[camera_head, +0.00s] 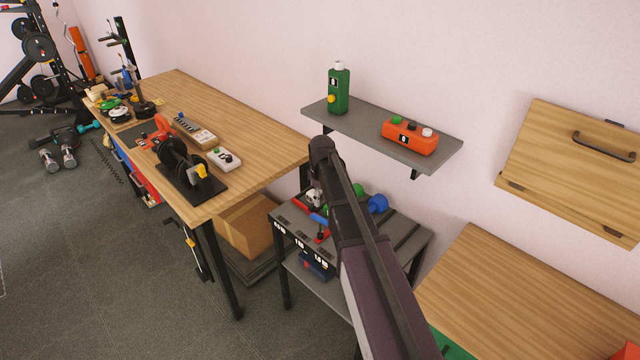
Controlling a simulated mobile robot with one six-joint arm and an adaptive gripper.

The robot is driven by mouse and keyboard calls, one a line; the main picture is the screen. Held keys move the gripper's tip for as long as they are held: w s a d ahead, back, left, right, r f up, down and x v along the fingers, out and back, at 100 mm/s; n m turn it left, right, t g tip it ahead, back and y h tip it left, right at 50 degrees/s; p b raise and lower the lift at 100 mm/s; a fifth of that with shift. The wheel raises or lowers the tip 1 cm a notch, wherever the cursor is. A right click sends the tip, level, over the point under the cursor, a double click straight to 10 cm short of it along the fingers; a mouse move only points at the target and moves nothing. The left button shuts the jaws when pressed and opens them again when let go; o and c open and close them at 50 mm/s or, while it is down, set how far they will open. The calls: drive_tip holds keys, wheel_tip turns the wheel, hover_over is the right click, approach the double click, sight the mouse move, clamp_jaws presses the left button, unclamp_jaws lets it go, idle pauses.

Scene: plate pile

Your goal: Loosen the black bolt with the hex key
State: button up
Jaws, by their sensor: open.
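I cannot make out the black bolt or the hex key for certain in the head view. A black fixture with a round body and a yellow part (188,168) stands near the front right corner of the long wooden table (245,150). Whether it carries a bolt is too small to tell. My arm rises from the bottom, right of centre, and stands in front of a small grey cart. I do not see my gripper's fingers.
The grey cart (412,243) holds red, blue and green items partly behind my arm. A grey wall shelf (365,122) bears a green bottle-shaped unit (338,92) and an orange box (410,138). A cardboard box (247,228) sits under the table. Open floor lies front left.

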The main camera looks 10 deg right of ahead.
sight(321, 218)
drive_tip(key=shift+w+r, duration=0.4)
drive_tip(key=shift+r, duration=0.1)
drive_tip(key=shift+f, duration=0.2)
wheel_tip(321, 218, down, 13)
drive_tip(key=b, duration=1.3)
drive_tip(key=shift+f, duration=0.2)
idle(0.4)
clamp_jaws()
drive_tip(key=shift+n, duration=0.3)
